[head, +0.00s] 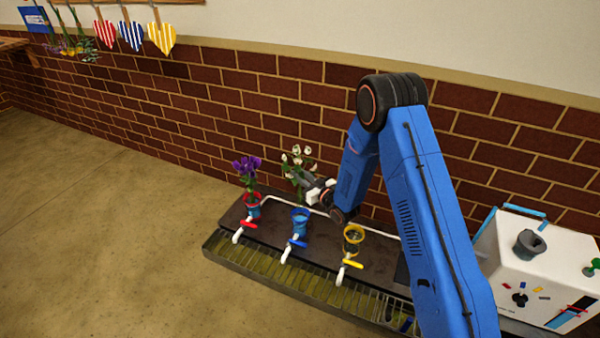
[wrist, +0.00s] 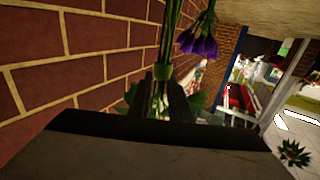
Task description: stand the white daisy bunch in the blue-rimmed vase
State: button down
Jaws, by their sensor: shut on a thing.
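The white daisy bunch (head: 297,158) is upright above the back edge of the dark bench, with pale flower heads on green stems. My gripper (head: 303,184) is shut on its stems, behind and above the blue-rimmed vase (head: 300,217). In the wrist view, the bunch's green stems (wrist: 171,30) pass between the dark fingers of my gripper (wrist: 164,100); its flower heads are not clear there. The blue-rimmed vase stands upright on the bench, in the middle of three vases, with no flowers showing in it. The bunch is apart from this vase.
A red-rimmed vase (head: 252,204) holding purple flowers (head: 246,168) stands at left; these flowers also hang close by in the wrist view (wrist: 198,45). A yellow-rimmed vase (head: 353,240) stands at right. Coloured taps line the front (head: 294,245). The brick wall (head: 240,110) is close behind.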

aim_at(302, 204)
jog(key=shift+f, duration=8)
jog(key=c, duration=1.6)
grip_release()
jog(key=shift+o, duration=0.2)
jog(key=v, duration=1.7)
jog(key=shift+d, duration=0.2)
